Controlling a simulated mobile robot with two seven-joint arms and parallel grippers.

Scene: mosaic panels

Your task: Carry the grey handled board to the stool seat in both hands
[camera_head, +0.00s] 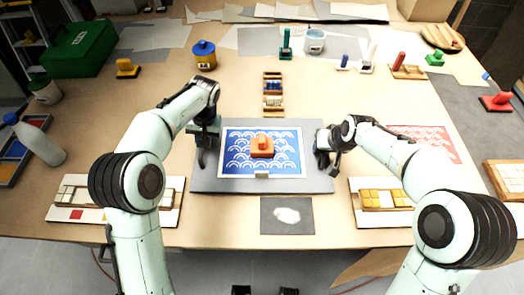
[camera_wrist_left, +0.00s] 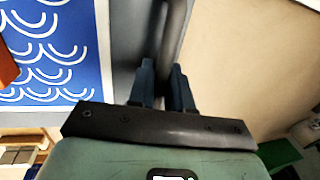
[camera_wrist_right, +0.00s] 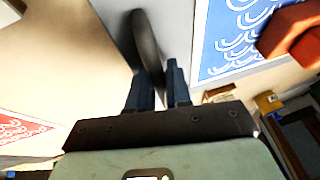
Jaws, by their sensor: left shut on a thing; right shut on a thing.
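The grey board (camera_head: 213,182) lies in the middle of the table, with a blue and white wave-patterned sheet (camera_head: 237,140) and an orange block (camera_head: 262,148) on it. It also shows in the left wrist view (camera_wrist_left: 122,50) and in the right wrist view (camera_wrist_right: 178,30). My left gripper (camera_head: 203,158) is shut on the board's left handle (camera_wrist_left: 172,35). My right gripper (camera_head: 323,155) is shut on its right handle (camera_wrist_right: 145,38). I cannot tell whether the board is raised off the table. I cannot make out the stool seat in these views.
A tile tray (camera_head: 170,214) lies at the front left and another (camera_head: 362,215) at the front right. A grey sheet with a white patch (camera_head: 300,225) lies in front of the board. A wooden rack (camera_head: 273,90) stands behind it. A red patterned sheet (camera_head: 438,142) lies at right.

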